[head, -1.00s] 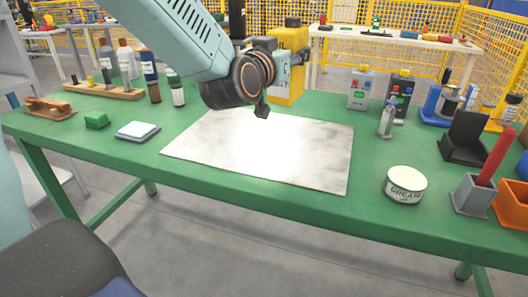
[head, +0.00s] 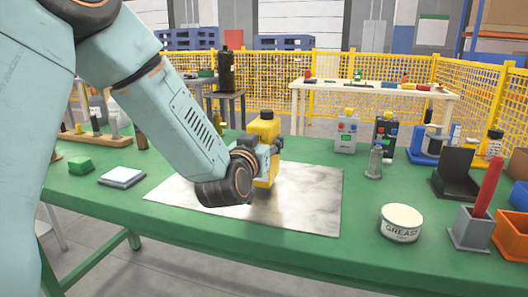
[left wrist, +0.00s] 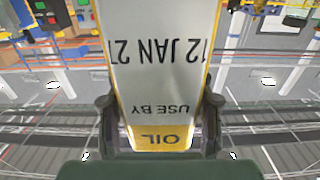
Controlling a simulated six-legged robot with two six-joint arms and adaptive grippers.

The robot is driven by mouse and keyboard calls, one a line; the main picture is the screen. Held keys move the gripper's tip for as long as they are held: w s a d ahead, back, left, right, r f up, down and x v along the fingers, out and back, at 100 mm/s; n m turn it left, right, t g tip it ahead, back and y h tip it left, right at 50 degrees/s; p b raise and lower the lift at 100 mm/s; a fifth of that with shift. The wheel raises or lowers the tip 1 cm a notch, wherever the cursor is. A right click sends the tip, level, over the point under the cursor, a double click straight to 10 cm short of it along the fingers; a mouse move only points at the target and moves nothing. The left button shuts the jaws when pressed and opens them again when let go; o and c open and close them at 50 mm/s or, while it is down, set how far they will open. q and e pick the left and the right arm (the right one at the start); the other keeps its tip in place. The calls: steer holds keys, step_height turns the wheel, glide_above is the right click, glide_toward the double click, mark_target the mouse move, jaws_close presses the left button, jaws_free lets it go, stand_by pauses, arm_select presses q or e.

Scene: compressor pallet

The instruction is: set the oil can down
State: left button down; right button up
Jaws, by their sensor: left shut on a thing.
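My left gripper (head: 268,160) is shut on the can's side. I cannot tell whether the can's base touches the sheet, since my gripper and wrist hide part of it. In the left wrist view, the can's white label (left wrist: 165,70) shows upside down, reading OIL, USE BY 12 JAN 27. The left gripper's fingers (left wrist: 160,125) press on both sides of it. My right gripper is not in view.
A grease tin (head: 401,222) stands right of the sheet. A small clear bottle (head: 374,160) and a grey box with a green button (head: 346,135) stand behind it to the right. A white-topped pad (head: 122,177) lies to the left. The sheet's right part is bare.

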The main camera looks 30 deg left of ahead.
arm_select(q)
steer(key=shift+f, duration=0.5)
steer(key=shift+w, duration=0.15)
steer(key=shift+f, duration=0.1)
steer(key=c, duration=0.5)
jaws_free()
steer(key=shift+f, duration=0.15)
steer(key=shift+s, duration=0.3)
steer(key=shift+r+p+v, duration=0.2)
steer(key=shift+p+v, duration=5.15)
steer(key=shift+v, duration=0.45)
